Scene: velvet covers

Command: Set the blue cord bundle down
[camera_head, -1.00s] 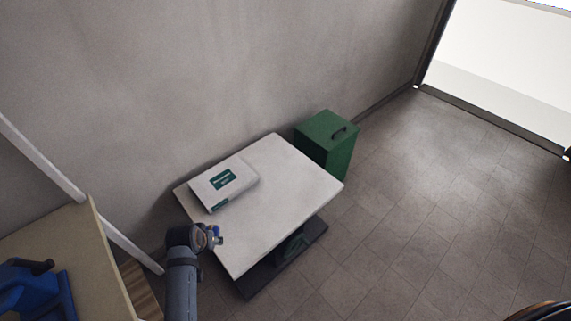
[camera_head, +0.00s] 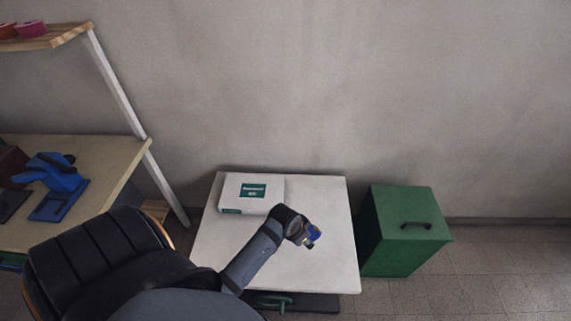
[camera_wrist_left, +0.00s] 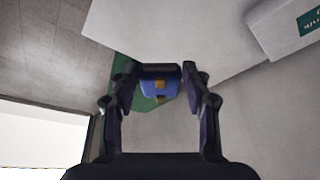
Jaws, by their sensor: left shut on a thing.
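The blue cord bundle (camera_wrist_left: 159,84), with a tan band around it, sits between the fingers of my left gripper (camera_wrist_left: 158,88), which is shut on it. In the head view my left gripper (camera_head: 305,238) holds the blue bundle (camera_head: 314,233) over the white tabletop (camera_head: 325,200), right of the middle. I cannot tell the exact gap between bundle and tabletop. My right gripper is not in view.
A white box with a green label (camera_head: 251,194) lies at the table's back left. A green cabinet with a black handle (camera_head: 402,235) stands right of the table. A workbench with a blue tool (camera_head: 58,175) is at the left. The tabletop's right side is clear.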

